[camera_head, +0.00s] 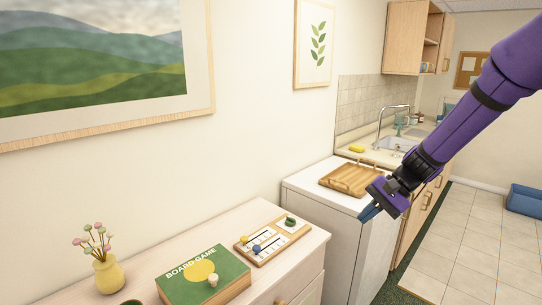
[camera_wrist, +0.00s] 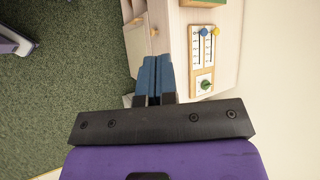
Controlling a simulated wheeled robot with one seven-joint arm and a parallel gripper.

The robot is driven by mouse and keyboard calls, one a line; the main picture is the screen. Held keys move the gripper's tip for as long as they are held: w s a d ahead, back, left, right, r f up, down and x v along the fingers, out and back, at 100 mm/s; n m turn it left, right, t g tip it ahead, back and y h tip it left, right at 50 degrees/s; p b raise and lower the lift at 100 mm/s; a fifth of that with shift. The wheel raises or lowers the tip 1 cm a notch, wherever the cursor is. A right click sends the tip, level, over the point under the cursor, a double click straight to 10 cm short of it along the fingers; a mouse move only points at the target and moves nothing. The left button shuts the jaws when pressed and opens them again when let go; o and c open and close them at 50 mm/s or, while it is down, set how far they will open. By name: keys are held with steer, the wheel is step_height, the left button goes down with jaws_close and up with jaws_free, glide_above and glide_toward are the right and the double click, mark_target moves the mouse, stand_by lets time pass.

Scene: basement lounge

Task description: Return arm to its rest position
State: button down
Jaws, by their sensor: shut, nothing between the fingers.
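My purple arm reaches in from the upper right in the head view. My gripper (camera_head: 369,212) hangs in the air, its fingertips in front of the white appliance (camera_head: 330,205). In the wrist view the blue fingers of my gripper (camera_wrist: 154,62) lie side by side, shut with nothing between them. They point toward the side of the light wooden cabinet (camera_head: 312,243), and the gripper appears apart from every surface.
A wooden tray (camera_head: 350,179) lies on the appliance. The cabinet top holds a slider board (camera_head: 272,240), a green board game box (camera_head: 205,278) and a yellow vase (camera_head: 108,274). A sink (camera_head: 392,144) is behind. Tiled floor (camera_head: 470,250) at right is clear.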

steer(key=s+d+r+n+t+h, duration=0.2)
steer(key=s+r, duration=0.3)
steer(key=s, duration=0.3)
steer(key=s+d+r+n+t+h, duration=0.2)
steer(key=s+r, duration=0.4)
steer(key=s, duration=0.3)
steer(key=s+d+r+n+t+h, duration=0.2)
steer(key=s+d+r+h, duration=0.1)
steer(key=s, duration=0.6)
step_height(320, 180, up, 3)
steer(key=shift+s+d+f+h, duration=0.15)
steer(key=shift+s+f+h, duration=0.1)
steer(key=shift+h, duration=0.65)
